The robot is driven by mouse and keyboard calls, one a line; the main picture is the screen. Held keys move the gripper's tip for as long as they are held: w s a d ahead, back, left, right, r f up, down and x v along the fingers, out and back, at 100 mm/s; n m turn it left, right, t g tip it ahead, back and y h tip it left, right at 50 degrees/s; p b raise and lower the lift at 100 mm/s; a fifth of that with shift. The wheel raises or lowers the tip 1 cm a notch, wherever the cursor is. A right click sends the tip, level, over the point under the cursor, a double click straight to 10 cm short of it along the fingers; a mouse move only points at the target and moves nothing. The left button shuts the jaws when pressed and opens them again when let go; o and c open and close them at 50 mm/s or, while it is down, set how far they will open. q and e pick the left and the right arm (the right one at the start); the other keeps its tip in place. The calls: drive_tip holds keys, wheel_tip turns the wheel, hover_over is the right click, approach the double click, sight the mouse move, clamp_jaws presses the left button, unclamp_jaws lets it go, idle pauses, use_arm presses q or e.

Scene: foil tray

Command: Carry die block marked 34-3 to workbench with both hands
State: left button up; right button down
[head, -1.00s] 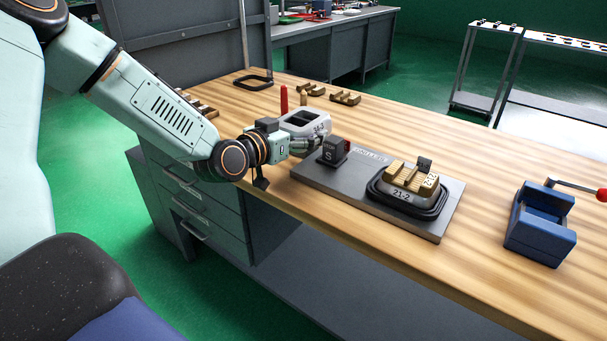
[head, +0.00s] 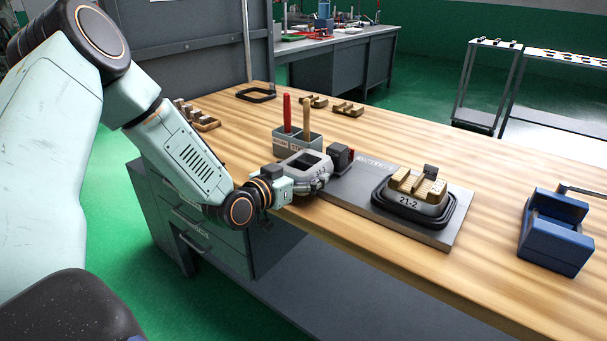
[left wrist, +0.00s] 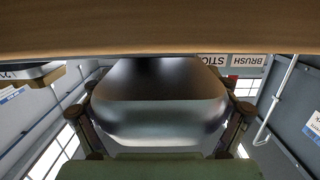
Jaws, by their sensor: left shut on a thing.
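A grey die block (head: 321,179) with a square hole is at the left end of the grey plate, near the bench's front edge. Its small label looks like 34-3, but I cannot read it surely. My left gripper (head: 295,188) is shut on its near left side. In the left wrist view the block (left wrist: 160,112) fills the space between the two fingers (left wrist: 160,130), close to the wooden workbench top (left wrist: 150,30). I cannot tell whether it touches the bench. The workbench (head: 480,225) also runs across the head view.
A grey holder (head: 287,143) with red and tan sticks stands behind my gripper. A blue vise (head: 553,235) stands right. Bare wood lies behind the plate.

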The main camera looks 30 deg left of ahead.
use_arm(q)
drive_tip(key=shift+s+d+r, duration=0.15)
drive_tip(key=shift+r, duration=0.1)
drive_tip(key=shift+f, duration=0.25)
drive_tip(key=o, duration=1.4)
drive_tip(key=shift+f, duration=0.25)
drive_tip(key=shift+o, duration=1.1)
drive_tip(key=shift+r, duration=0.2)
